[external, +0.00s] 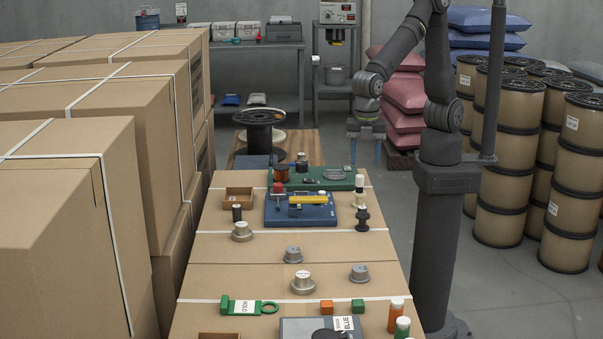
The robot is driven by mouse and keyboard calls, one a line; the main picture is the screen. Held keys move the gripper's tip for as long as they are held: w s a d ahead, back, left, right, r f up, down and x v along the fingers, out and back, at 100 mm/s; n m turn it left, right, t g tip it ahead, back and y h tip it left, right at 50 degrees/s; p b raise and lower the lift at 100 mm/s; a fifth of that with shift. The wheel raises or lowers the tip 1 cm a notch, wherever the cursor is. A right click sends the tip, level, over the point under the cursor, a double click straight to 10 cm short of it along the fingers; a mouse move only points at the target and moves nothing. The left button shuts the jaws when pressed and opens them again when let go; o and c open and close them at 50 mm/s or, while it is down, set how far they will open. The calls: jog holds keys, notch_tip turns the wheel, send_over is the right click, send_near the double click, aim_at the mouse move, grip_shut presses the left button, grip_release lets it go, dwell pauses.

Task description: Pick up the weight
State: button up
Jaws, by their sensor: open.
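Several grey metal pieces that look like weights stand on the cardboard-topped work surface (240,270). One weight (242,232) is at the left, a small one (293,255) is in the middle, a wider one (303,284) is nearer the camera, and another (359,273) is at the right. I cannot tell which one the task names. My gripper (366,157) is open and points down with nothing visible between its fingers. It is in the air beyond the right far side of the surface, apart from all the weights.
Tall cartons (70,230) wall the left.

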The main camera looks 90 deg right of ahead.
send_over(362, 207)
jog(key=a, duration=0.1)
notch_tip(362, 207, down, 11)
jog(key=shift+s+f, duration=0.1)
jog(key=f, duration=0.4)
jog(key=shift+d, duration=0.4)
jog(key=shift+f, duration=0.65)
grip_shut()
jog(key=shift+r, duration=0.1)
